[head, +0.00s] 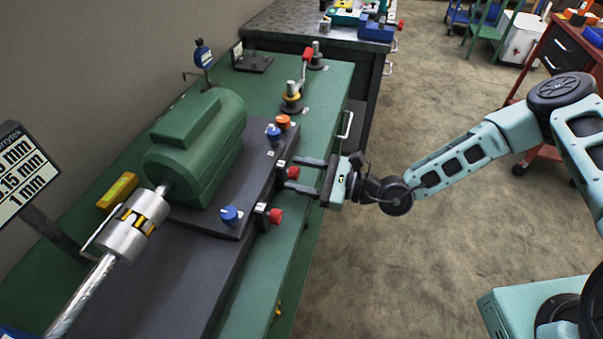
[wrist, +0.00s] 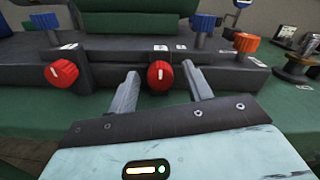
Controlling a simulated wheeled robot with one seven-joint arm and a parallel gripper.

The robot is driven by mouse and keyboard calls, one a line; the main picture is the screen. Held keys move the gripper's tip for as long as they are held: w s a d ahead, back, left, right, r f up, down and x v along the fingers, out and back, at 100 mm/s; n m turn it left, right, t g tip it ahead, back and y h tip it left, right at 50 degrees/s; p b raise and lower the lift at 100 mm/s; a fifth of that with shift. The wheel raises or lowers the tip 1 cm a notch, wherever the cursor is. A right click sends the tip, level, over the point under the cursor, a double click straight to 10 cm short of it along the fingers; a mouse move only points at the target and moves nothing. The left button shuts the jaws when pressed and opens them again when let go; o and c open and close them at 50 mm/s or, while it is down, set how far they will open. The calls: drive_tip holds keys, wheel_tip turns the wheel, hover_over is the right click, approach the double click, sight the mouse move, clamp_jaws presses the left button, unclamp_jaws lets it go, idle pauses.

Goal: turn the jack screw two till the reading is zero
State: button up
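Two red jack screw knobs stick out of the front of the dark base plate. The nearer one (head: 275,216) shows at the left in the wrist view (wrist: 61,73). The farther one (head: 293,172) shows at the centre in the wrist view (wrist: 160,75). My gripper (head: 300,174) is open, its two fingers (wrist: 160,80) pointing at the farther knob, one on each side with gaps visible. Which knob is number two cannot be read. A display board (head: 20,172) at the left edge is cut off, showing "mm", ".15 mm" and "1 mm".
A green motor (head: 195,150) sits on the base plate (head: 205,218), with a coupling (head: 133,226) and shaft. A dial gauge (head: 203,55) stands behind.

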drive_tip(key=c, duration=0.9)
drive_tip(key=shift+r+m+p, duration=0.1)
drive_tip(key=shift+m+p, duration=0.3)
drive_tip(key=shift+p, duration=0.1)
